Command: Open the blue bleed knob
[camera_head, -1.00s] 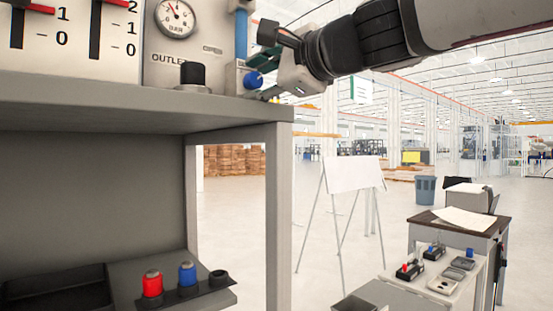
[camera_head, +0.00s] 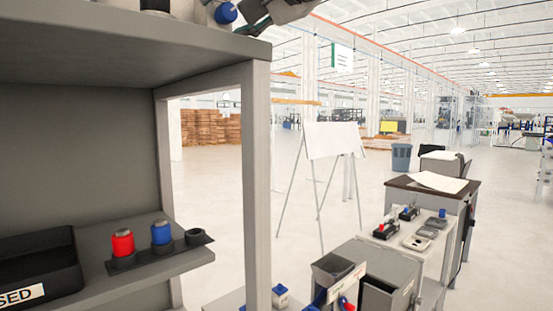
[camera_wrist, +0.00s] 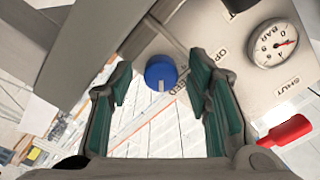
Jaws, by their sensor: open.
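The blue knob (camera_wrist: 161,72) is round with a pale mark on its face and sits on a light panel. In the wrist view it shows between the two fingers of my open gripper (camera_wrist: 160,66), just past the tips. The fingers have green pads, one on each side of the knob, with gaps visible. In the head view, the knob (camera_head: 225,12) is at the top edge above the shelf. My gripper (camera_head: 262,17) is just right of it, mostly cut off by the frame.
A pressure gauge (camera_wrist: 274,43) and a red handle (camera_wrist: 286,131) are right of the knob in the wrist view. Below the shelf (camera_head: 120,50), a red button (camera_head: 122,243) and a blue button (camera_head: 161,232) stand on a ledge. A post (camera_head: 257,190) rises at right.

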